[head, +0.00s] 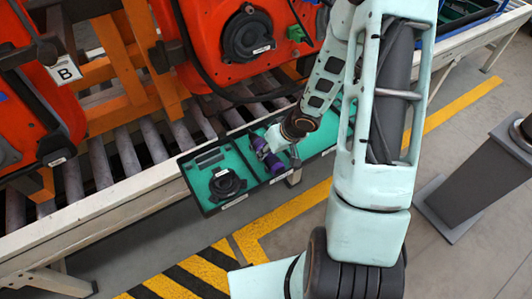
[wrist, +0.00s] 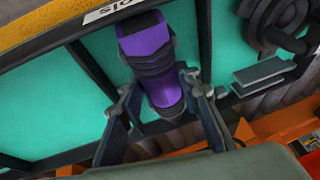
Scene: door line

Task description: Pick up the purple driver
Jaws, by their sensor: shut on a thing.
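The purple driver (head: 266,152) is a purple and black tool at the teal-lined tray, in the middle of the head view. In the wrist view the purple driver (wrist: 150,60) runs down from the tray's labelled edge to between my fingers. My gripper (wrist: 165,107) is shut on its near end, with one finger on each side. In the head view my gripper (head: 283,153) is small and partly hidden by my wrist. I cannot tell whether the driver still touches the tray.
The tray (head: 209,212) has teal compartments. One holds a black round part (head: 226,184) and a grey bar (head: 208,158). A roller conveyor (head: 128,158) lies behind, with red doors (head: 205,40) above it. A grey pedestal (head: 475,185) stands at the right.

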